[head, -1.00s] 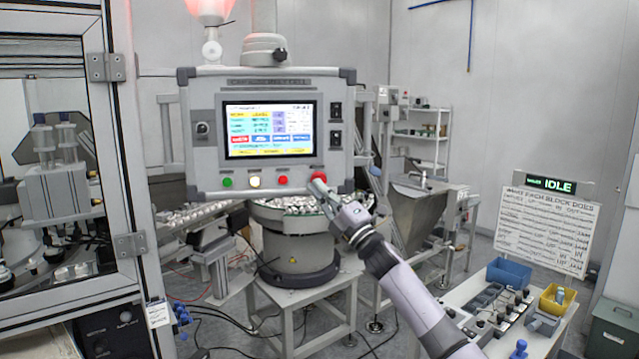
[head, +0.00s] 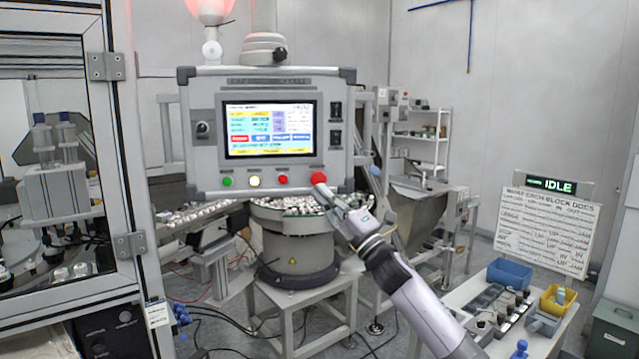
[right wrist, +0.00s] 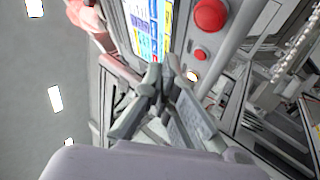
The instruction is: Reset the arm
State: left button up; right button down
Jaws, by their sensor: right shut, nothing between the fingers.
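My right gripper (head: 322,190) is shut and empty, just below and in front of the control panel (head: 350,130), close under the large red mushroom button (head: 318,178) at the panel's lower right corner. In the right wrist view the shut fingers (right wrist: 160,82) point toward the panel, and the red button (right wrist: 210,15) stands clear of them at the upper right. My right arm (head: 420,305) reaches up from the lower right in the head view. My left gripper is not in view. Whether the fingertips touch the panel's lower edge cannot be told.
The lit screen (head: 269,130) sits above green, white and red buttons. A bowl feeder (head: 298,250) stands behind the panel. A side table at the lower right holds a blue bin (head: 509,273) and a yellow bin (head: 558,300). A framed enclosure (head: 125,180) stands at the left.

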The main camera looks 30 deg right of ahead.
jog(key=shift+f, duration=0.1)
dwell(0.4)
jog(key=s+a+f+m+g+h, duration=0.2)
jog(key=a+f+m+g, duration=0.15)
jog(key=f, duration=0.65)
jog(key=s+a+f+m+g+h, duration=0.25)
jog(key=f+m, duration=0.25)
jog(key=f, duration=0.5)
jog(key=s+a+f+m+g+h, duration=0.2)
jog(key=s+a+f+m, duration=0.15)
jog(key=f, duration=0.75)
jog(key=s+a+f+m+g, duration=0.4)
jog(key=s+a+f+g, duration=0.15)
jog(key=s+f, duration=0.6)
jog(key=s+a+f+m+g+y, duration=0.1)
jog(key=s+a+f+m+g, duration=0.15)
jog(key=s, duration=0.75)
jog(key=s+a+f+m+g+y, duration=0.1)
jog(key=s+a+f+g, duration=0.25)
jog(key=s, duration=0.75)
jog(key=s+f+g+b, duration=0.2)
jog(key=s+f+b, duration=0.1)
jog(key=f, duration=2.8)
jog(key=s+d+f+g+b, duration=0.1)
jog(key=s+d+f+b, duration=0.1)
jog(key=s+f, duration=1.4)
jog(key=shift+d+f+h, duration=0.3)
jog(key=shift+d+h, duration=0.05)
jog(key=shift+d, duration=0.1)
